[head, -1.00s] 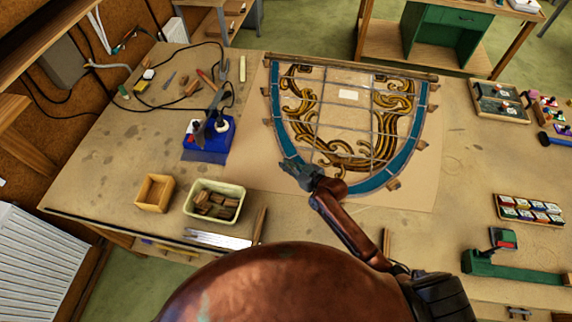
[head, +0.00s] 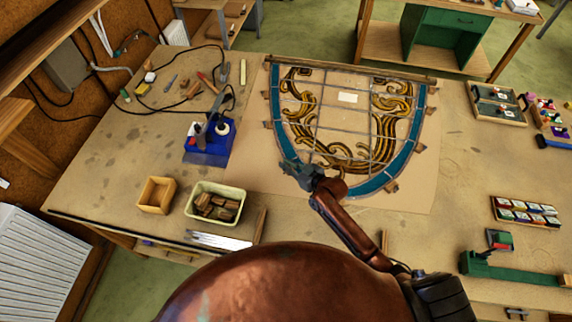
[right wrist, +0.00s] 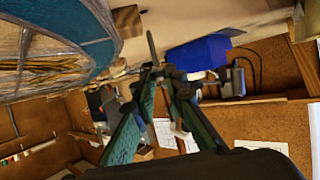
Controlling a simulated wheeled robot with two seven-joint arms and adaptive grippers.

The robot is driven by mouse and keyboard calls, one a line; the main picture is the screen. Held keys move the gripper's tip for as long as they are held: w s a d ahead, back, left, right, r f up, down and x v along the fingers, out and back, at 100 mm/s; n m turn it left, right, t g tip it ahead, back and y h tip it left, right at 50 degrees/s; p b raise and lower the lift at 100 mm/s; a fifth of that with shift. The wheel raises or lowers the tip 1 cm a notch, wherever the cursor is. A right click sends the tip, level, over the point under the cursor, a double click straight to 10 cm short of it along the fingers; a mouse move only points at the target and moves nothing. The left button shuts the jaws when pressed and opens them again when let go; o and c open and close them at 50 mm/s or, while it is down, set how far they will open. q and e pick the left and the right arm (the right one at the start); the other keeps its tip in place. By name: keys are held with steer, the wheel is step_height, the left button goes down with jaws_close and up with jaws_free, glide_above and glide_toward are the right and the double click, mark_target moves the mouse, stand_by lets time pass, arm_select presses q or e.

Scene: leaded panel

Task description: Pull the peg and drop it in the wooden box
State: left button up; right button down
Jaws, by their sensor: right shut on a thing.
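The leaded panel (head: 344,118) lies on the bench, with a blue curved border and gold scrolls. My right gripper (head: 290,168) is at its lower left edge. In the right wrist view, my right gripper (right wrist: 163,74) is shut on a thin, dark, pointed peg (right wrist: 151,45) standing up between the fingertips. I cannot tell whether the peg is clear of the board. The small, open wooden box (head: 144,195) stands on the bench to the left of the gripper and looks empty. My left gripper is out of view.
A cream tray (head: 211,226) of wooden blocks stands between the wooden box and my right gripper. A blue stand (head: 210,150) is behind it. Small wooden blocks (head: 391,187) sit around the panel's edge. A green tool (head: 510,270) lies at the right.

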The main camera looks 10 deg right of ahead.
step_height(320, 180, up, 4)
steer(key=p, duration=0.3)
steer(key=shift+r, duration=0.15)
stand_by(1.4)
